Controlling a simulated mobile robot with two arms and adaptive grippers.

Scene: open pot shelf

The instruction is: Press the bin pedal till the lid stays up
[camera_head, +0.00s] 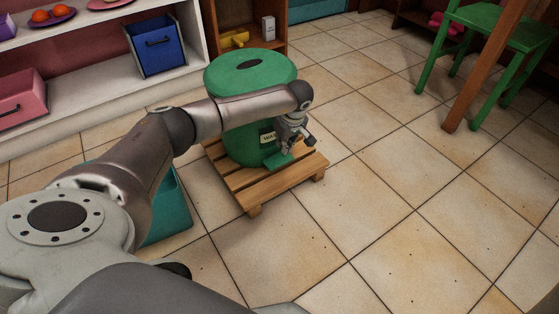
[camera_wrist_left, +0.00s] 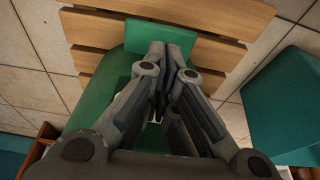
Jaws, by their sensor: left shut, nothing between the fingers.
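A green round bin (camera_head: 240,130) stands on a slatted wooden pallet (camera_head: 250,187) on the tiled floor. Its green lid (camera_head: 250,67), with a dark oval mark on top, looks down on the body. A flat green pedal (camera_head: 279,160) sticks out at the bin's foot. My left gripper (camera_head: 287,150) is shut and empty, pointing down at the pedal. In the left wrist view the left gripper's fingertips (camera_wrist_left: 167,50) are at the near edge of the pedal (camera_wrist_left: 190,50); I cannot tell whether they touch it. My left arm hides part of the bin. My right gripper is not in view.
A teal box (camera_head: 168,212) stands on the floor left of the pallet, partly behind my arm. A white shelf (camera_head: 188,75) with a blue drawer box (camera_head: 156,46) is behind. A green chair (camera_head: 490,30) is at the upper right. The floor right of the pallet is clear.

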